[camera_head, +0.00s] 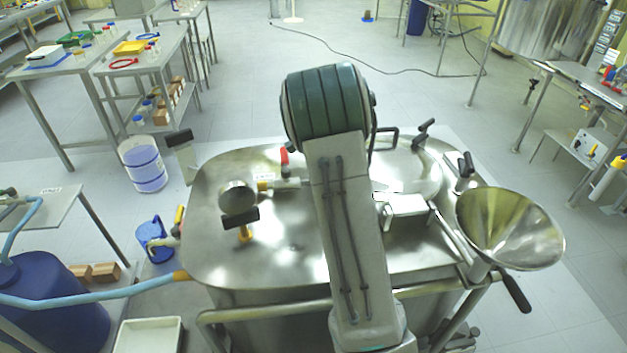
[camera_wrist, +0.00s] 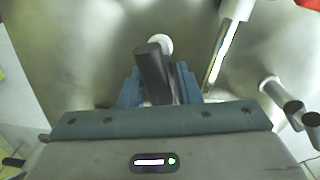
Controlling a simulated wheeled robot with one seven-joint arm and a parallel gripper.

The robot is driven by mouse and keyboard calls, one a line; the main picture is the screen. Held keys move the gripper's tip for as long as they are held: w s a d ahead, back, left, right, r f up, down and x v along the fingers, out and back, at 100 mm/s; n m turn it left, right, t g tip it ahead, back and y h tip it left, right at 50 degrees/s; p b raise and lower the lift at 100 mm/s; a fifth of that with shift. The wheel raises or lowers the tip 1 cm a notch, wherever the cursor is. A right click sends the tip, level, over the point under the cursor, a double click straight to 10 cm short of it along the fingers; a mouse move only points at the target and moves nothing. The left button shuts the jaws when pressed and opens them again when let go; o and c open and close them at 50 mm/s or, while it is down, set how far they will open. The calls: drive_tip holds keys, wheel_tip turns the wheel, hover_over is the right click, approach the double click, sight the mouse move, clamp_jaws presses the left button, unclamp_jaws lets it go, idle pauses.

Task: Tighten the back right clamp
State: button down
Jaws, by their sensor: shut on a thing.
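The steel reactor lid (camera_head: 300,255) has several clamps with black handles around its rim. The one at its back right (camera_head: 424,130) shows its handle tilted up, and another black handle (camera_head: 465,164) is close by on the right. In the wrist view my gripper (camera_wrist: 158,80) is shut on a dark cylindrical handle (camera_wrist: 152,65), its blue-grey fingers on either side of it. I cannot tell for sure which clamp this handle belongs to. In the head view my gripper is hidden behind my arm.
A steel funnel (camera_head: 510,225) stands at the lid's right edge. A gauge (camera_head: 238,197) and a red-handled valve (camera_head: 284,160) rise on the left. In the wrist view a pale rod (camera_wrist: 222,55) and dark cylinders (camera_wrist: 295,108) are to the right.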

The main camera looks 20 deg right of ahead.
idle(0.4)
drive_tip(key=c, duration=1.3)
unclamp_jaws()
drive_tip(key=shift+o, duration=0.2)
wheel_tip(320, 180, up, 14)
drive_tip(key=shift+b, duration=0.35)
drive_tip(key=shift+f, duration=0.15)
